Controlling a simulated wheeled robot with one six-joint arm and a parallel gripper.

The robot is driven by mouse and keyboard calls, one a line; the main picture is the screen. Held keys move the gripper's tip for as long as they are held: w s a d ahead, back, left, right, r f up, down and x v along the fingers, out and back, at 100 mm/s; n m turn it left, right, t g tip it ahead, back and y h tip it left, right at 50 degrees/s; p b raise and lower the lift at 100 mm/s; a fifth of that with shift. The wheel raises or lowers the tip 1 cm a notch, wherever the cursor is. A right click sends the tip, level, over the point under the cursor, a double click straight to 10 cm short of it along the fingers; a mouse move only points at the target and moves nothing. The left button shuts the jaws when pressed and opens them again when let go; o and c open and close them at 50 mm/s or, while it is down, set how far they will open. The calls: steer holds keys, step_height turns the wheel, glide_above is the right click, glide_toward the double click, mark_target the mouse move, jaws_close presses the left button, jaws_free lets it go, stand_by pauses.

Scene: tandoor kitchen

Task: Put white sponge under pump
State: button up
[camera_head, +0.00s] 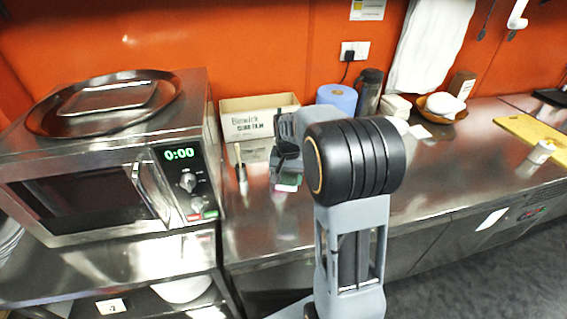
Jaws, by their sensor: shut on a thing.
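My gripper (286,170) hangs over the counter in front of the cling film box, mostly hidden by my arm. It is shut on a small pale piece with a greenish edge, which looks like the white sponge (287,187). The held piece is small in view, and I cannot tell whether it touches the counter. A dark, tall flask-like container (369,92) stands at the back beside the blue roll; it may be the pump, but I cannot tell for sure.
A microwave (110,160) with a round tray on top stands at left. A cling film box (258,117), blue paper roll (338,98) and bowl (437,112) line the back. A yellow board (530,135) and small white jar (540,153) are at right. The steel counter (455,165) is clear right of my arm.

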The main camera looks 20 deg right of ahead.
steer(key=w, duration=0.2)
steer(key=w+d+p, duration=0.1)
steer(key=w, duration=0.2)
steer(key=shift+w+p, duration=0.15)
steer(key=shift+p, duration=0.15)
steer(key=shift+f, duration=0.15)
steer(key=shift+s+f, duration=0.2)
steer(key=shift+f, duration=0.4)
steer(key=o, duration=0.9)
